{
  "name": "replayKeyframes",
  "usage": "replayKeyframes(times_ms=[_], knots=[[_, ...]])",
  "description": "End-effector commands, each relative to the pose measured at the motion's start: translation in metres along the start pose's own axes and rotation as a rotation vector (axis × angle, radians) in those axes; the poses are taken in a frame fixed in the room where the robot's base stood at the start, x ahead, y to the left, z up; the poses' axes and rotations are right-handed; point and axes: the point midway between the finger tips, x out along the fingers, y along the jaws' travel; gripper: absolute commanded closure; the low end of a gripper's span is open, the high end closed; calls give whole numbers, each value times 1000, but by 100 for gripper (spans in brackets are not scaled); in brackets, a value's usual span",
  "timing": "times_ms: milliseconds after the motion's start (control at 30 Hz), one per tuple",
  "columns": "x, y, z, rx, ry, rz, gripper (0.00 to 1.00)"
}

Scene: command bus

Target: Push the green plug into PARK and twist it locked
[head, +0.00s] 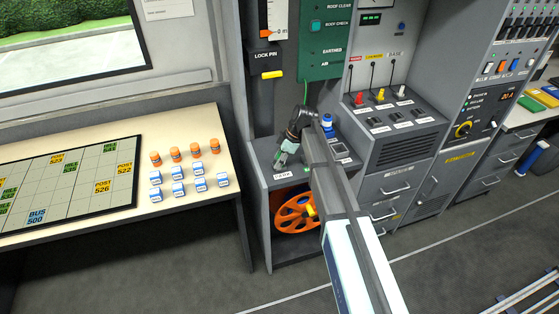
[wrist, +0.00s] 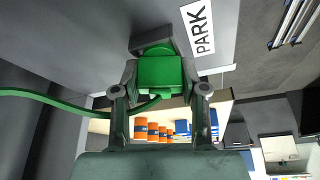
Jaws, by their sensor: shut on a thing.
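My gripper (wrist: 160,95) is shut on the green plug (wrist: 160,72), one finger on each side of it. In the wrist view the plug's far end meets a dark collar (wrist: 150,38) beside the white PARK label (wrist: 198,27). I cannot tell how deep the plug sits or whether it is turned. A green cable (wrist: 60,102) runs from the plug to the left. In the head view my gripper (head: 284,158) is low over the grey cabinet top, just above the PARK label (head: 283,175); the plug is mostly hidden there.
An orange cable reel (head: 296,213) sits in the open bay below. A green panel (head: 322,40) rises behind. A blue knob (head: 327,122) stands right of my gripper. A table (head: 215,122) with orange and blue-white pieces is at left. A console (head: 400,125) with coloured levers is at right.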

Motion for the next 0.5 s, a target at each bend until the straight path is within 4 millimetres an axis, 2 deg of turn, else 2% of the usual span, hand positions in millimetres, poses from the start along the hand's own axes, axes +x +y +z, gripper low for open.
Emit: replayKeyframes(times_ms=[267,500], knots=[[2,0,0,11,-1,4,92],[2,-3,1,206,-2,86,92]])
